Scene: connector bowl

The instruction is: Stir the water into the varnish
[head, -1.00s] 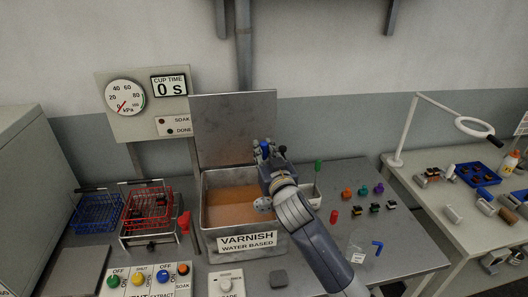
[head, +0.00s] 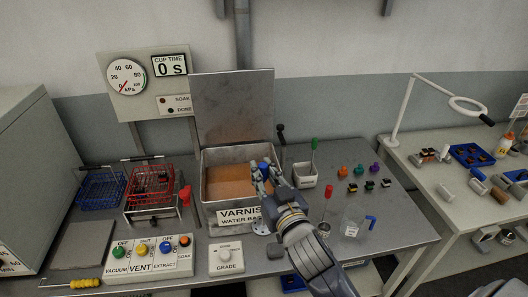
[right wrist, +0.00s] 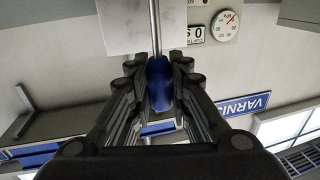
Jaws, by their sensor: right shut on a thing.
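The varnish tank (head: 238,216) stands in the middle of the bench with its lid (head: 234,110) raised. Orange-brown varnish (head: 228,183) fills its lower part. My right gripper (head: 263,174) is at the tank's right front part, over the rim. It is shut on a blue handle (right wrist: 160,84) with a thin metal shaft (right wrist: 155,28), seen in the right wrist view. The handle's blue end (head: 264,167) shows in the head view. The tool's far end is hidden, so I cannot tell whether it touches the varnish. A clear beaker (head: 352,223) stands right of my arm. My left gripper is out of view.
A white holder (head: 304,176) with a green-handled tool stands right of the tank. A red basket (head: 150,187) and a blue basket (head: 99,189) are at the left. The control panel (head: 150,258) is in front. Small coloured parts lie at the back right.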

